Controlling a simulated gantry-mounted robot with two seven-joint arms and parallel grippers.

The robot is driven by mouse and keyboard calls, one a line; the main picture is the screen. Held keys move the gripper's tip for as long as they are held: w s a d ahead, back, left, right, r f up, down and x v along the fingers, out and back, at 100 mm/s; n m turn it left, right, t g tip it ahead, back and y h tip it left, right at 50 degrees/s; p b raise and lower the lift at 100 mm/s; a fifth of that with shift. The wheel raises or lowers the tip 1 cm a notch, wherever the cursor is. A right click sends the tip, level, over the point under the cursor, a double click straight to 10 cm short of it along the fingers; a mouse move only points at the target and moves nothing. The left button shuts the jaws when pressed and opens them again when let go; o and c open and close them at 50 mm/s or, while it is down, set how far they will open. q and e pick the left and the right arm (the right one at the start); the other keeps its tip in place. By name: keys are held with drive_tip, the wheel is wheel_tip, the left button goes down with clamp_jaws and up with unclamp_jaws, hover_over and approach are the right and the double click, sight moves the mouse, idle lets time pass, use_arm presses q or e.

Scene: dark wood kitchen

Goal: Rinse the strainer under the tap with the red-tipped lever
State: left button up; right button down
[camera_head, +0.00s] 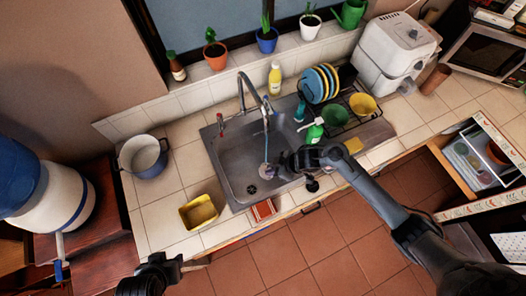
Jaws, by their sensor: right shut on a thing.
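The metal sink (232,158) is set in the tiled counter. Its tall curved tap (243,90) stands at the back edge, and a thin blue stream of water (266,135) falls from the spout. A small red-tipped lever (219,119) stands at the back left of the sink. My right gripper (277,167) reaches over the sink's front right and is shut on the strainer (266,170), a small pale round thing under the stream, partly hidden by the gripper. My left gripper (193,265) is in front of the counter, away from the sink; its fingers are too dark to judge.
A yellow container (199,212) and a grey pot (144,156) stand left of the sink. An open drawer (475,160) sticks out at far right.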

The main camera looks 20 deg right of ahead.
drive_tip(key=s+a+r+p, duration=0.1)
drive_tip(key=s+r+p, duration=0.3)
drive_tip(key=s+p, duration=0.1)
idle(0.7)
idle(0.3)
